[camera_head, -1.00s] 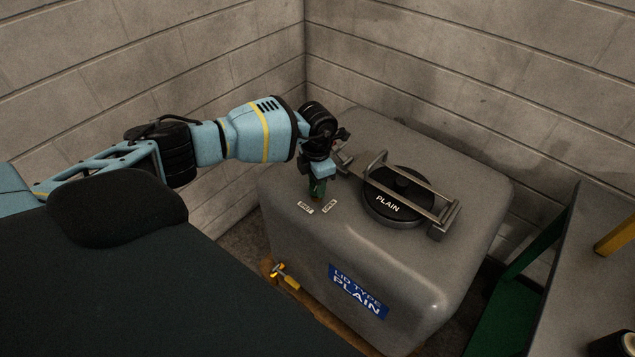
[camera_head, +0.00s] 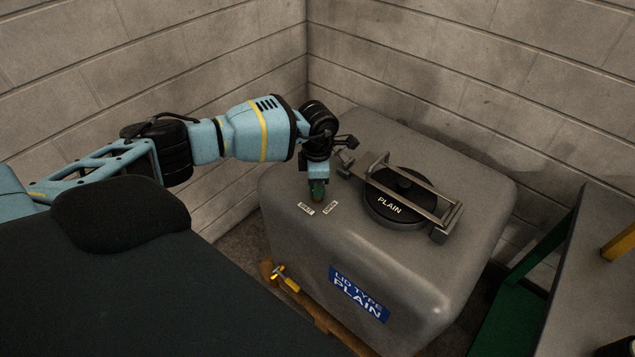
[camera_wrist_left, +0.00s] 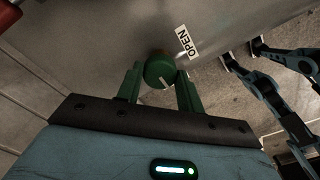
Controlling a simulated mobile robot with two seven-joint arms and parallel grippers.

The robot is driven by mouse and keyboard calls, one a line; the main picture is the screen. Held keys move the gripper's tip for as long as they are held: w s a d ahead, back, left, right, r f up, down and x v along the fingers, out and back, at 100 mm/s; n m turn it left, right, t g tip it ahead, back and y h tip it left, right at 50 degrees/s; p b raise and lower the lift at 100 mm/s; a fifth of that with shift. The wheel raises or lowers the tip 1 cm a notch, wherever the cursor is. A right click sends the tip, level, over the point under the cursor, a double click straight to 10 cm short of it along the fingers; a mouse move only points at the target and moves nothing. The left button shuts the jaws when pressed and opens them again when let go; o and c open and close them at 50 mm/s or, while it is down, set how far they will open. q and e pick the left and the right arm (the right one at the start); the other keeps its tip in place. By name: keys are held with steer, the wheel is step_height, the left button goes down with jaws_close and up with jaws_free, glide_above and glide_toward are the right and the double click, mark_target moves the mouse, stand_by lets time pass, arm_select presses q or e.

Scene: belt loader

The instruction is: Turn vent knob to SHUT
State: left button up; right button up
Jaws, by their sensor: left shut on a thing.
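The green round vent knob (camera_wrist_left: 159,70) sits on top of the grey tank (camera_head: 400,262). My left gripper (camera_head: 317,192) points down over it, and in the left wrist view its two green fingers (camera_wrist_left: 160,84) stand on either side of the knob, shut on it. A pale mark shows on the knob's near edge. The OPEN label (camera_wrist_left: 188,42) lies beside the knob in the wrist view. In the head view two small white labels, SHUT (camera_head: 306,208) and OPEN (camera_head: 330,207), lie in front of the gripper. My right gripper is not seen in the head view.
The black PLAIN lid (camera_head: 392,208) under a metal clamp bar (camera_head: 424,199) is right of the gripper. Block walls stand close behind and left. A yellow valve handle (camera_head: 285,277) is low at the tank's front. A green-framed table (camera_head: 590,270) stands at right.

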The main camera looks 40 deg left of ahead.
arm_select(q)
steer(key=shift+r, duration=0.1)
steer(key=o, duration=1)
step_height(320, 180, up, 8)
steer(key=shift+f, duration=0.1)
